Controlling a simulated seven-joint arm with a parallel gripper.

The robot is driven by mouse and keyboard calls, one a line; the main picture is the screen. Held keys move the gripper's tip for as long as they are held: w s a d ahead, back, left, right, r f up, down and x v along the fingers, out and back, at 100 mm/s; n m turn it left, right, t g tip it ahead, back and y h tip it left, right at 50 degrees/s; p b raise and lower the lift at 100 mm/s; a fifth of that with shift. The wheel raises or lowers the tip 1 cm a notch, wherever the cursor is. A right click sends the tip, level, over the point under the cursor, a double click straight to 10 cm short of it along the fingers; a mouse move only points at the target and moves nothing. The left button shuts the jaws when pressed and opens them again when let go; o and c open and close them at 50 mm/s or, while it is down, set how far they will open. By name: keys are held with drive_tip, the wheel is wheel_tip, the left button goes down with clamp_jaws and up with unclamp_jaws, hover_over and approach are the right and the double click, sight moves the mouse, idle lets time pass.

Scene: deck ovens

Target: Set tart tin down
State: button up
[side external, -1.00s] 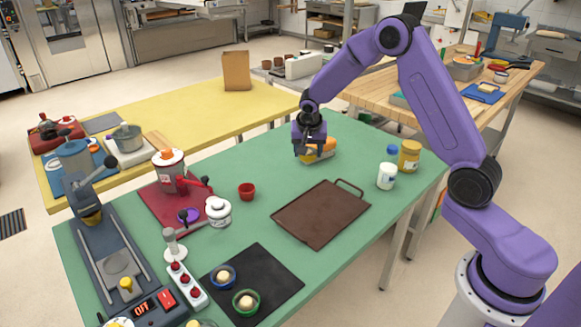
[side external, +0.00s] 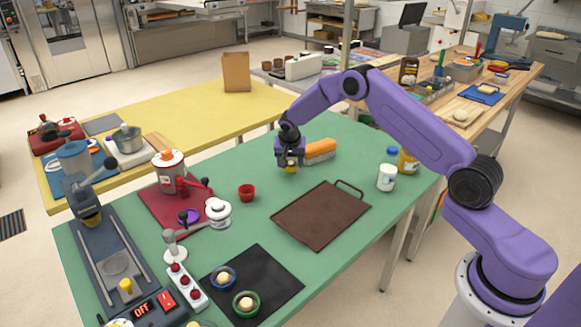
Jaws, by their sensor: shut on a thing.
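My gripper (side external: 290,163) points down over the far part of the green table. It is shut on a small yellow tart tin (side external: 290,169), which shows just under the fingers. The fingers hide part of the tin. I cannot tell whether its base touches the table or is slightly above it. A red tin (side external: 247,192) stands alone on the table, nearer the camera and to the left of my gripper.
An orange block (side external: 320,151) lies just right of my gripper. A brown tray (side external: 321,215) lies nearer the camera, with a white bottle (side external: 387,177) to its right. A black mat (side external: 253,280) holds blue and green tins. Green table (side external: 265,165) is clear left of my gripper.

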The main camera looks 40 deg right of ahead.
drive_tip(key=shift+f, duration=1.05)
drive_tip(key=shift+f, duration=0.15)
drive_tip(key=o, duration=1.1)
drive_tip(key=shift+o, duration=0.2)
